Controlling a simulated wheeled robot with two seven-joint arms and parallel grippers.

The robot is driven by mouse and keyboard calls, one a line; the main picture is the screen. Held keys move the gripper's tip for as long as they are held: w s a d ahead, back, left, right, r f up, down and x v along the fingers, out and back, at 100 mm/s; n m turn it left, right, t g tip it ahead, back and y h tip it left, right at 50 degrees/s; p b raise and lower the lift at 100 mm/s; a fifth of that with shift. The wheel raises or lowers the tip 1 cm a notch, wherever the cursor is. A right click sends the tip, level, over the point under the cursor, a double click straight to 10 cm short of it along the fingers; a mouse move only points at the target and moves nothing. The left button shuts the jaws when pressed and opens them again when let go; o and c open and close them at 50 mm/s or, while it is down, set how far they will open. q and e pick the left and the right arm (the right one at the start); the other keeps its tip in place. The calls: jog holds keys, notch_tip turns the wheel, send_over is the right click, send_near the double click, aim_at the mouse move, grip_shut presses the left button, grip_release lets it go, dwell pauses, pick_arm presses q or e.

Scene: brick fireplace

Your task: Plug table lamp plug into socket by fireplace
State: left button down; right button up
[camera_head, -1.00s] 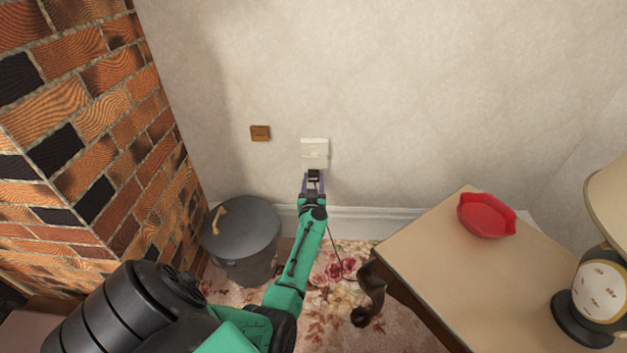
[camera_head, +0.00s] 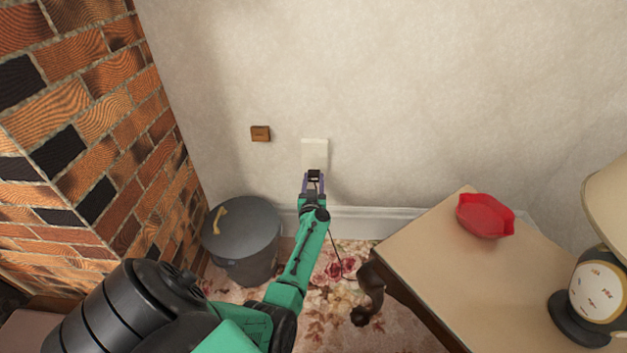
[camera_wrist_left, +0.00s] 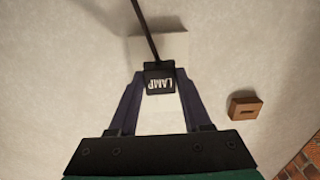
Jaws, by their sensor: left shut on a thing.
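My left gripper (camera_head: 314,182) is shut on the black lamp plug (camera_head: 314,175), just in front of the lower part of the white wall socket (camera_head: 315,150). In the left wrist view the plug (camera_wrist_left: 160,82), marked "LAMP", sits between the fingertips, with a black cord (camera_wrist_left: 145,28) running from it. The socket plate (camera_wrist_left: 172,47) shows behind the plug there. The plug hides the plate's lower part, and I cannot tell whether it touches the socket. The table lamp (camera_head: 597,290) stands on the side table (camera_head: 440,250) at the right. My right gripper is not in view.
A small brown wall plate (camera_head: 260,133) is left of the socket. A grey lidded bin (camera_head: 242,235) stands by the brick fireplace (camera_head: 90,130). A red dish (camera_head: 486,216) lies on the table.

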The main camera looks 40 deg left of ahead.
pick_arm(q)
jog(key=shift+b+x, duration=0.55)
jog(key=shift+x, duration=0.9)
jog(key=shift+c, duration=1.3)
grip_release()
